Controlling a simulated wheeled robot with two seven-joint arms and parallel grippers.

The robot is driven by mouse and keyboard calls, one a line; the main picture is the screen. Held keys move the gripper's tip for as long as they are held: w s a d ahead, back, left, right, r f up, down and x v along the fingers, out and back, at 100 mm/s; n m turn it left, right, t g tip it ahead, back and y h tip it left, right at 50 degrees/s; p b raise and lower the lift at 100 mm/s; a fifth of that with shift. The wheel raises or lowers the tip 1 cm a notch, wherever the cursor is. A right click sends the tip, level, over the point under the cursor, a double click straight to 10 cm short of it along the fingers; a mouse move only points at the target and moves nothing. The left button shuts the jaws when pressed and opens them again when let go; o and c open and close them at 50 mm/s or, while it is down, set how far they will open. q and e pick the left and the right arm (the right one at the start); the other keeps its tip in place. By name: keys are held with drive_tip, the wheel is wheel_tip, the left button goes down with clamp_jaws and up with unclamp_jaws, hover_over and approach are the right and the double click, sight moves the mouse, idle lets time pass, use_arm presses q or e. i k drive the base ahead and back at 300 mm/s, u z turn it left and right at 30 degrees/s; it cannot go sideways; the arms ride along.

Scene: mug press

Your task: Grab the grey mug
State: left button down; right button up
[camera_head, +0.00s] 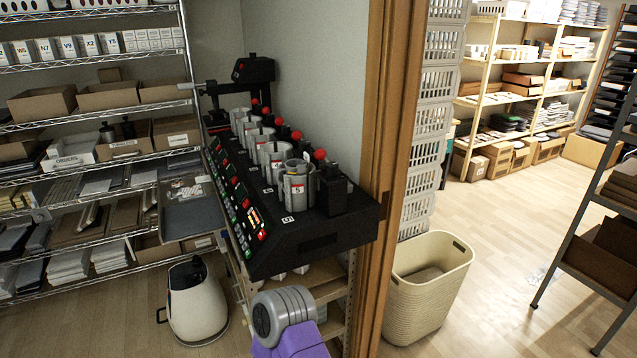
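A black mug press (310,245) stands against the wall in the middle of the view. A row of several grey cylindrical holders runs along its top. The nearest holder (297,190) has a label with a red band and a number that looks like 5. Something grey shows in its open top, but I cannot tell whether it is the grey mug. No separate grey mug is clearly visible. Neither of my grippers shows. A grey and purple part, apparently of my arm, is at the bottom centre, below the press.
A wire shelf (100,120) with boxes fills the left. A grey tray (190,215) is left of the press. A wooden door frame (380,150) stands right of it. A cream basket (428,290) and stacked crates (432,110) are beyond.

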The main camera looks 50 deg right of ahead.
sight(291, 169)
drive_tip(key=z, duration=0.85)
drive_tip(key=i, duration=0.2)
drive_tip(key=z, duration=0.05)
